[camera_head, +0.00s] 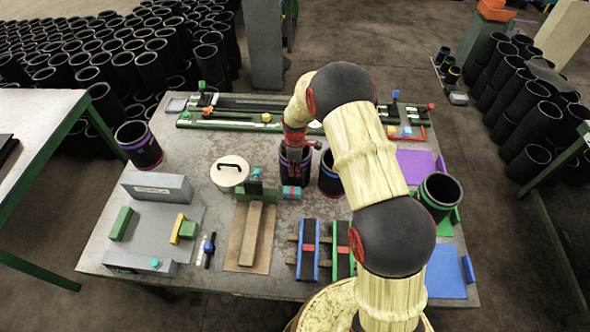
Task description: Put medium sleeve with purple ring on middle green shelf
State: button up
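My gripper (296,153) points down at a dark sleeve (292,178) in the middle of the table. Its fingers overlap the sleeve's near upper wall; whether they grip it is too small to tell. A faint purple band seems to show on this sleeve, partly hidden by the gripper. A wider sleeve with a purple ring (138,145) stands at the table's left edge. The green shelf (445,228) lies at right, between the purple and blue ones. A green-ringed sleeve (439,195) stands at it, covering much of it.
The purple shelf (413,165) and blue shelf (446,272) look empty. A round lidded pot (230,172), a wooden block fixture (250,235) and blue and green clamps (308,250) crowd the table (190,150). A rail fixture (240,118) lines the back.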

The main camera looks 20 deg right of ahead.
jog(key=o, duration=0.3)
